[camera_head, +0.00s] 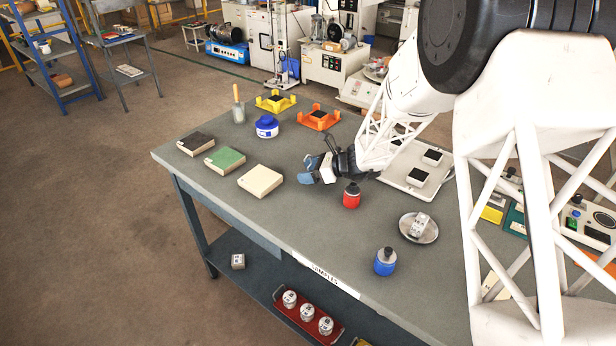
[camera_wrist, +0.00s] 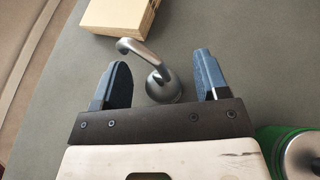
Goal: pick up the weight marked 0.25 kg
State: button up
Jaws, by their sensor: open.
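My gripper (camera_head: 311,170) is open over the table, right of the cream block. In the wrist view its two blue fingers (camera_wrist: 162,82) stand apart. A shiny grey metal piece (camera_wrist: 163,88) with a round body and a bent hook-like arm shows between them; I see no mark on it. On the lower shelf, a red tray (camera_head: 284,310) holds three white-and-grey round pieces (camera_head: 307,312) with dark marks too small to read. A small grey labelled block (camera_head: 238,261) sits left of the tray. I cannot tell which piece is marked 0.25 kg.
A green, metal-topped object (camera_wrist: 285,150) is at the wrist view's lower right.

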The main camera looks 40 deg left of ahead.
jog(key=c, duration=1.1)
jog(key=shift+c, duration=0.2)
jog(key=shift+r, duration=5.05)
